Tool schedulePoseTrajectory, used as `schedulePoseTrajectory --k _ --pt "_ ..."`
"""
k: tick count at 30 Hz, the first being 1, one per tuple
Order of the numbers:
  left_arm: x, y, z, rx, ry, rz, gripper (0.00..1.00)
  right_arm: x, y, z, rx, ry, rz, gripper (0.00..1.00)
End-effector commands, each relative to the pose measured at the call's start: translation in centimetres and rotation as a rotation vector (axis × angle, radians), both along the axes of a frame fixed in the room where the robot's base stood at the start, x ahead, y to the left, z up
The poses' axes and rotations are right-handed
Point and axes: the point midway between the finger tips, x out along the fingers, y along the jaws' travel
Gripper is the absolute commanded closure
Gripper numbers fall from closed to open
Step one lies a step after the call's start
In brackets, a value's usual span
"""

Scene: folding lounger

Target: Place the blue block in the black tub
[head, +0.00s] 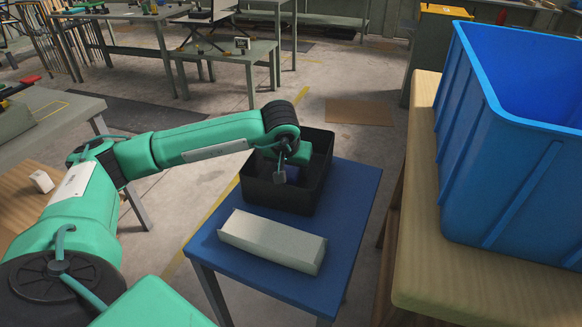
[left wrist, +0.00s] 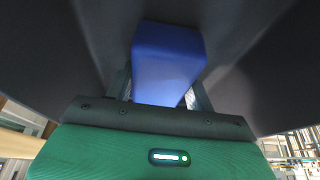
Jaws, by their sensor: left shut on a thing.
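The black tub (head: 256,198) stands on the far part of a small blue table. My left gripper (head: 286,176) reaches into the tub's opening from above. It is shut on the blue block (left wrist: 168,62), which shows between the fingers in the left wrist view, with the tub's dark inside around it. In the head view only a small dark-blue part of the block (head: 293,174) shows beside the gripper. I cannot tell whether the block touches the tub's floor. My right gripper is not in view.
A long pale grey box (head: 272,240) lies on the blue table (head: 349,205) in front of the tub. A large blue bin (head: 500,150) stands on a wooden table (head: 424,262) at the right. A small white block (head: 41,181) is at the far left.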

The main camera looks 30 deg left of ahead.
Motion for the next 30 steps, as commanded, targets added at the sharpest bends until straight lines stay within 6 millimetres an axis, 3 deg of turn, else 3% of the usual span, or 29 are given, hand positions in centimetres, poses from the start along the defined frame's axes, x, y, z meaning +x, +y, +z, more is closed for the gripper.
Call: schedulePoseTrajectory --k 1,2,4,5,17,30 --pt "0.0 0.0 -0.2 0.000 0.000 0.000 0.68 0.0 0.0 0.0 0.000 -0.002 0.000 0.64" --pt "0.0 0.0 -0.1 0.000 0.000 0.000 0.40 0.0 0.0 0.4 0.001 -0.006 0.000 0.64" --pt "0.0 0.0 -0.1 0.000 0.000 0.000 0.27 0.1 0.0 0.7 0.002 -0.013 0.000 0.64" --pt "0.0 0.0 -0.1 0.000 0.000 0.000 0.24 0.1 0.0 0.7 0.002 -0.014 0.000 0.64" --pt "-0.1 -0.1 0.6 0.000 -0.002 0.000 0.24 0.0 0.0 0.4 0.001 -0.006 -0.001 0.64" --pt "-3.3 -1.0 8.9 0.001 -0.004 -0.001 0.24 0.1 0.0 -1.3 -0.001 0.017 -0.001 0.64"
